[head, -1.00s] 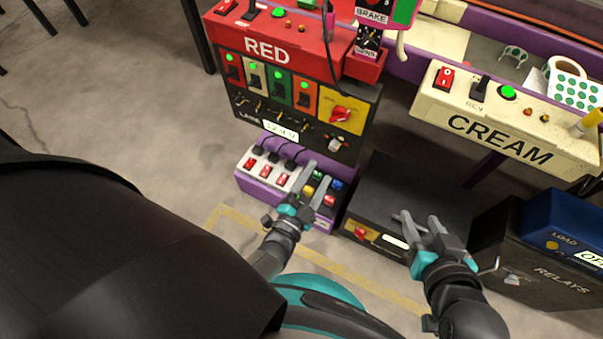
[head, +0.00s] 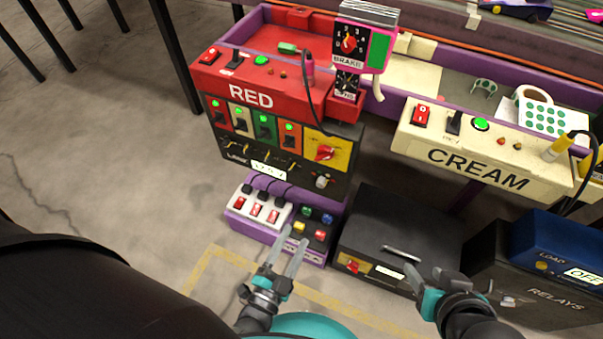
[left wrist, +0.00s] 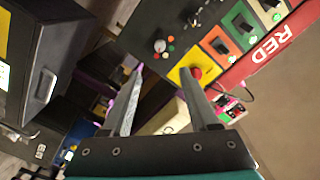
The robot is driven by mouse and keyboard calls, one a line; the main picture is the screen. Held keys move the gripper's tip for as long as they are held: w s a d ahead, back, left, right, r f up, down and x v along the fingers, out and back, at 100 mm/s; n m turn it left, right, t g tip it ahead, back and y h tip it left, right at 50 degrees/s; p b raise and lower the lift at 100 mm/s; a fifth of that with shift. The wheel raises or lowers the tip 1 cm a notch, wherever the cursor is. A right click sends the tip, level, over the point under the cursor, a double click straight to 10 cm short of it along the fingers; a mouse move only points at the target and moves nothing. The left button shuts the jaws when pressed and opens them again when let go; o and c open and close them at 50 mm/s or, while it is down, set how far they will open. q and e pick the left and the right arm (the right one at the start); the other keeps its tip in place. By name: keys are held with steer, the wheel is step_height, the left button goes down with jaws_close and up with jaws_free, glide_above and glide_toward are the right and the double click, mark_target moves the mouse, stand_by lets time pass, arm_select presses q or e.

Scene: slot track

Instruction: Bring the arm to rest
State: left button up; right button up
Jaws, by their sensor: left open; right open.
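My left gripper (head: 282,262) is at the lower middle of the head view, its two fingers apart with nothing between them. It is in front of the purple-edged switch box and appears apart from it. In the left wrist view its fingers (left wrist: 165,105) are spread and empty, with the red and black control panel beyond them. My right gripper (head: 425,272) is at the lower right in front of the black box, open, with no object seen in it; its fingertips are partly hard to make out.
The RED panel (head: 252,95) stands at the centre, with a purple switch box (head: 238,222) low below it. A black box (head: 395,235) and a dark RELAYS box (head: 540,290) stand to the right. The CREAM panel (head: 478,178) is above them. Bare floor (head: 110,150) lies at left.

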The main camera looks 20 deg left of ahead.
arm_select(q)
steer(key=shift+w, duration=0.1)
